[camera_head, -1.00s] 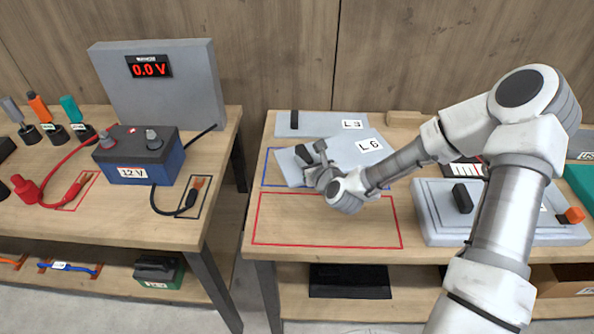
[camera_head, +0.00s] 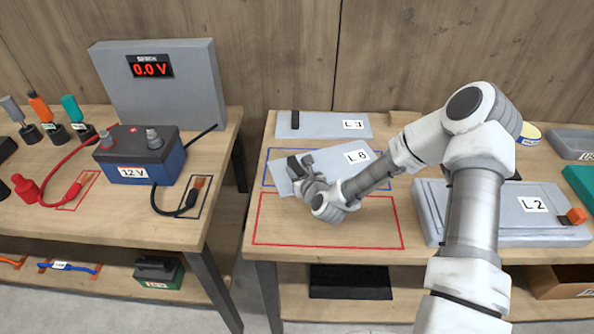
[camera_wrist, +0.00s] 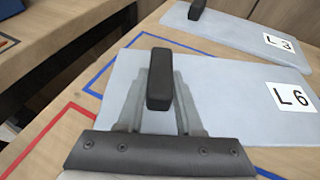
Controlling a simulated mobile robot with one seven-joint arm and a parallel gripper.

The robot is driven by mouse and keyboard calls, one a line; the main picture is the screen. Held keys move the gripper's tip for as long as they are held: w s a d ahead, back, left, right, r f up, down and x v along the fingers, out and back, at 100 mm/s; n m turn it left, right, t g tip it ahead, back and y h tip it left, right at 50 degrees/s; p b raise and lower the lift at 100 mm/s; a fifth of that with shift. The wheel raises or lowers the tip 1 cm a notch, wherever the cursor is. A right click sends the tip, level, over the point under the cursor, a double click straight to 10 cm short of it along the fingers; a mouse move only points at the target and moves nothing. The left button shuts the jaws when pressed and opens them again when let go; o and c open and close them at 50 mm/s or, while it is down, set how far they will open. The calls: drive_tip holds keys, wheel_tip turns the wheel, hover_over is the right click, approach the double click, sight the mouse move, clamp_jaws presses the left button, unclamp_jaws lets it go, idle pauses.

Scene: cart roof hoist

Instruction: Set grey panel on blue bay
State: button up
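The grey panel L6 (camera_head: 340,168) has a black handle (camera_head: 293,165) near its left end; in the wrist view the panel (camera_wrist: 245,100) and handle (camera_wrist: 160,78) show close up. My gripper (camera_head: 303,168) has its fingers on both sides of the handle, shut on it. The blue bay (camera_head: 265,168) is an outline on the right bench, partly covered by the panel; its blue line also shows in the wrist view (camera_wrist: 103,72). The panel lies over the bay, turned slightly against the outline. Whether it touches the bench I cannot tell.
Grey panel L3 (camera_head: 335,125) lies just behind the bay. The empty red outline (camera_head: 325,246) is in front of it. Panel L2 (camera_head: 510,208) lies on a grey box at right. A left bench holds a 12 V battery (camera_head: 137,165), cables and a meter panel (camera_head: 195,70).

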drive_tip(key=o, duration=0.4)
drive_tip(key=shift+o, duration=0.2)
drive_tip(key=shift+r, duration=0.1)
drive_tip(key=v, duration=1.2)
